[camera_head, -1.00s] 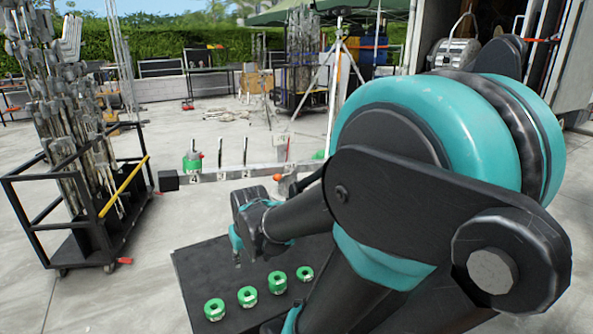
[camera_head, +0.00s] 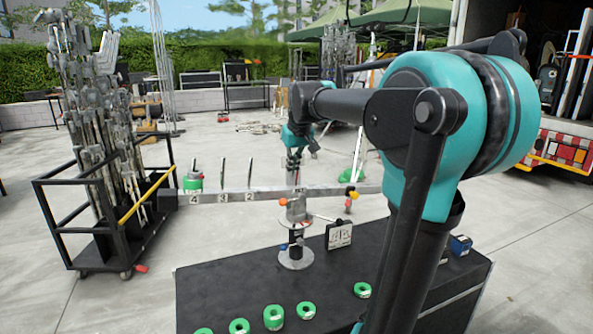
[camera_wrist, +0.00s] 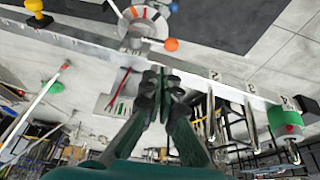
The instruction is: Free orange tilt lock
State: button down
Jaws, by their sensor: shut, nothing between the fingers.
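A silver grip head (camera_head: 296,212) stands on a short post with a round base on the black case (camera_head: 225,285). An orange ball knob (camera_head: 283,201) is on its left side, and a blue ball knob (camera_head: 284,246) is lower down. In the wrist view the head (camera_wrist: 143,27) is at the top, with the orange knob (camera_wrist: 171,44) and blue knob (camera_wrist: 173,6) at its right. My gripper (camera_head: 296,180) points down above the head. In the wrist view its fingertips (camera_wrist: 160,73) are together, empty, and look apart from the orange knob.
A numbered bar (camera_head: 270,193) with upright pins runs behind the head; a yellow-and-orange knob (camera_head: 351,193) is at its right. Several green rings (camera_head: 274,317) lie in front. A black cart (camera_head: 100,225) is at left.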

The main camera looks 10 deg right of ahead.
aim_at(284, 204)
jog(key=x, duration=1.1)
jog(key=shift+s, duration=0.3)
jog(key=shift+a+f+h, duration=0.1)
jog(key=shift+f+h, duration=0.3)
jog(key=shift+h, duration=0.1)
jog(key=shift+s+a+f+n+t+h, duration=0.1)
jog(key=shift+a+f+n+t+h, duration=0.2)
jog(key=shift+h, duration=0.35)
jog(key=shift+a+f+n+t+h, duration=0.15)
jog(key=shift+f+h, duration=0.25)
jog(key=shift+h, duration=0.25)
notch_tip(284, 204, down, 3)
jog(key=h, duration=0.2)
jog(key=t+h, duration=0.1)
jog(key=h, duration=0.1)
jog(key=shift+r+n, duration=0.2)
jog(key=shift+n, duration=0.15)
jog(key=shift+d+f+n+t+h, duration=0.25)
jog(key=shift+d+f+t+h, duration=0.2)
jog(key=shift+f+h, duration=0.45)
jog(key=shift+d+f+n+t+h, duration=0.3)
jog(key=shift+d+f+h, duration=0.15)
jog(key=shift+h, duration=0.7)
jog(key=shift+d+f+n+t+h, duration=0.25)
jog(key=shift+d+f+t+h, duration=0.15)
jog(key=shift+f+h, duration=0.5)
jog(key=shift+w+r, duration=0.15)
jog(key=shift+w, duration=0.1)
